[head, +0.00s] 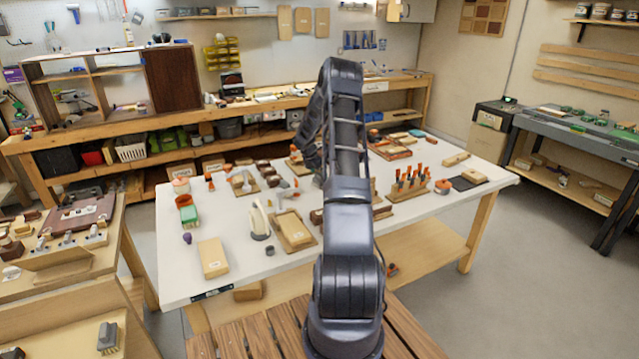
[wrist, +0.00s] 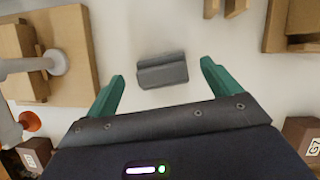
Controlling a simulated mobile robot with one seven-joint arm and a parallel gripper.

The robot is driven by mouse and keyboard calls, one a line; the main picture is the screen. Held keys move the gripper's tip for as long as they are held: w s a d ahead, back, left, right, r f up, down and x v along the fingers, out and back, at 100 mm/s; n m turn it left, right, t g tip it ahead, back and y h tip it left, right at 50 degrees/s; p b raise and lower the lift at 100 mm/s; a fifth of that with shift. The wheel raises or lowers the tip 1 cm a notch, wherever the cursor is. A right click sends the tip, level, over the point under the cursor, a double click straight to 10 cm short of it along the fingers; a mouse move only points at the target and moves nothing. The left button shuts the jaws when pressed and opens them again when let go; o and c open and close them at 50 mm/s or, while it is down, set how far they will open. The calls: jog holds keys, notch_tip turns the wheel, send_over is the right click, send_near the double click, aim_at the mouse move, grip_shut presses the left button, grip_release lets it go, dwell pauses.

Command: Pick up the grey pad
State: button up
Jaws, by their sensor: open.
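The grey pad (wrist: 162,70) is a small ridged block lying on the white tabletop in the wrist view. It sits slightly tilted in the picture, between and a little beyond the two green fingers of my gripper (wrist: 161,79). My gripper is open, with clear space between each finger and the pad, and holds nothing. How high the fingers are above the table I cannot tell. In the head view my own arm stands in front of the table's middle, and I cannot make out this pad there.
In the wrist view a wooden board (wrist: 72,45) with a white-tipped fixture is at left, and wooden pieces (wrist: 292,25) are at upper right. The white table (head: 190,285) is crowded with blocks and tools.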

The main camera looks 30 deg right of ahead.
aim_at(319, 174)
jog(key=x, duration=0.3)
jog(key=shift+d+f, duration=0.1)
jog(key=shift+f, duration=0.15)
jog(key=shift+c, duration=0.2)
jog(key=c, duration=0.9)
jog(key=shift+r, duration=0.1)
